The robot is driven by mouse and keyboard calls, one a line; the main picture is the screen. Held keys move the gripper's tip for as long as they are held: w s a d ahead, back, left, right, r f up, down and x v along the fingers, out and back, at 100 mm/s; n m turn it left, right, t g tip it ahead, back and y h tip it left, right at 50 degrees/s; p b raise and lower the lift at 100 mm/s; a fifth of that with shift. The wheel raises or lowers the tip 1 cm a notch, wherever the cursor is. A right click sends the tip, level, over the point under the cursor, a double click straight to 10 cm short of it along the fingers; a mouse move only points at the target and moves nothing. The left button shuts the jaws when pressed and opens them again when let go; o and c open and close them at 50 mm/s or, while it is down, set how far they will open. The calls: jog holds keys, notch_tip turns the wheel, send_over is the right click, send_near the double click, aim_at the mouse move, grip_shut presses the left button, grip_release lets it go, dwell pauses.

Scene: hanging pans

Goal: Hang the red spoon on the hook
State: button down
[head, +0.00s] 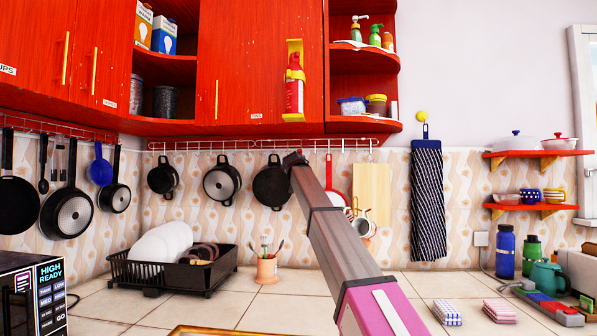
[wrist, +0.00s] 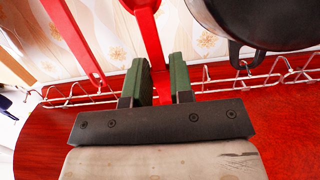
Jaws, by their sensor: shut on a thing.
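My gripper (head: 294,158) is up at the wall rail (head: 250,145) under the red cabinet, just right of a hanging black pan. In the wrist view its two green fingers (wrist: 160,64) are shut on the red spoon (wrist: 149,28), whose handle runs between them. I cannot tell whether the spoon's handle touches a hook.
A black pan (head: 271,183) hangs close beside the gripper and also shows in the wrist view (wrist: 262,22). A red-handled pan (head: 329,172) hangs on the other side. The red cabinet (head: 258,70) is just above. A dish rack (head: 150,275) stands on the counter below.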

jog(key=shift+w+d+f, duration=0.1)
jog(key=shift+w+f, duration=0.1)
jog(key=shift+w, duration=0.75)
jog(key=shift+w+a+f, duration=0.1)
jog(key=shift+w+f, duration=0.1)
jog(key=shift+w, duration=0.7)
jog(key=shift+w+d+f, duration=0.1)
jog(key=shift+w+f, duration=0.1)
jog(key=shift+w, duration=0.75)
jog(key=c, duration=0.9)
grip_release()
jog(key=shift+s, duration=0.1)
jog(key=s, duration=0.7)
jog(key=s+r, duration=0.1)
jog(key=s, duration=0.2)
jog(key=shift+s+a+r, duration=0.1)
jog(key=shift+s+a, duration=0.1)
jog(key=shift+s, duration=0.2)
